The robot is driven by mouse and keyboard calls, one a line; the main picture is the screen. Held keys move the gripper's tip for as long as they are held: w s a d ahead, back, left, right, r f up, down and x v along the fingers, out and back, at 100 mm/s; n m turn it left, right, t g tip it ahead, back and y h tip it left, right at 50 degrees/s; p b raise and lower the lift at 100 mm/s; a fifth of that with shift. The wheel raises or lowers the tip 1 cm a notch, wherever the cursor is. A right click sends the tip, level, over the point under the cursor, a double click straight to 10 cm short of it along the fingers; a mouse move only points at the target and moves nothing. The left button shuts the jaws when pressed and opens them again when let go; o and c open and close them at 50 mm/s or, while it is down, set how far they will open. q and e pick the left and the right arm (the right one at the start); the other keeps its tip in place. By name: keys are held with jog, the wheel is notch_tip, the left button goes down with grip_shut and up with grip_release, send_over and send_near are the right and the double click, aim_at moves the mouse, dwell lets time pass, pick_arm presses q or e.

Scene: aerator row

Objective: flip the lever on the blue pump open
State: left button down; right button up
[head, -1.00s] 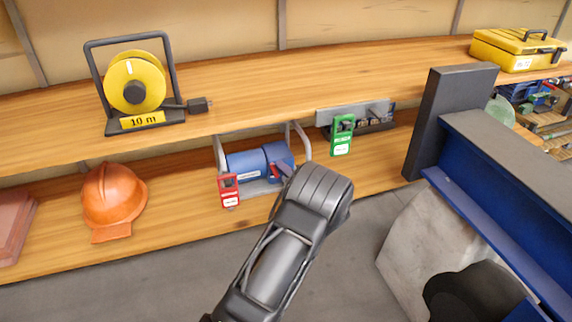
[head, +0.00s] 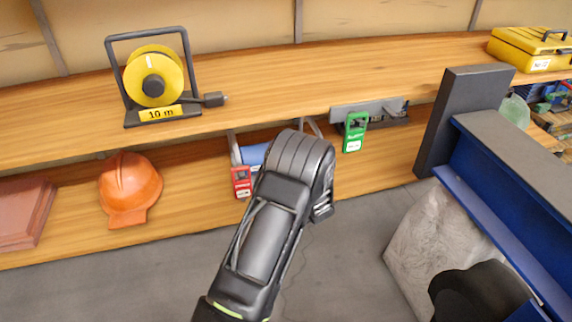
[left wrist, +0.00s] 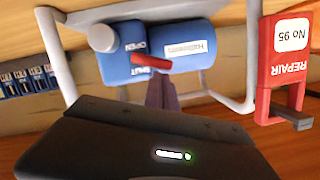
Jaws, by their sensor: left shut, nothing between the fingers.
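The blue pump (head: 252,155) sits in a grey tube frame on the lower shelf, mostly hidden behind my left arm in the head view. In the left wrist view the blue pump (left wrist: 185,48) shows a red lever (left wrist: 150,63) beside the words OPEN and SHUT. Which word the lever points to, I cannot tell for sure. My left gripper (left wrist: 160,88) is shut and empty, its fingertips just below the lever in that picture. Whether they touch it is unclear. My right gripper is not in view.
A red REPAIR tag (left wrist: 287,60) hangs on the pump's frame, close to the gripper. A green tag (head: 354,132) hangs to the right on a grey unit. An orange helmet (head: 130,190) lies left. The upper shelf (head: 270,85) overhangs the pump.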

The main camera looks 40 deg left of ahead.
pick_arm(q)
jog(key=shift+d, duration=0.1)
jog(key=p+v, duration=0.2)
jog(key=v, duration=0.5)
jog(key=shift+s+d, duration=0.2)
jog(key=shift+d, duration=0.05)
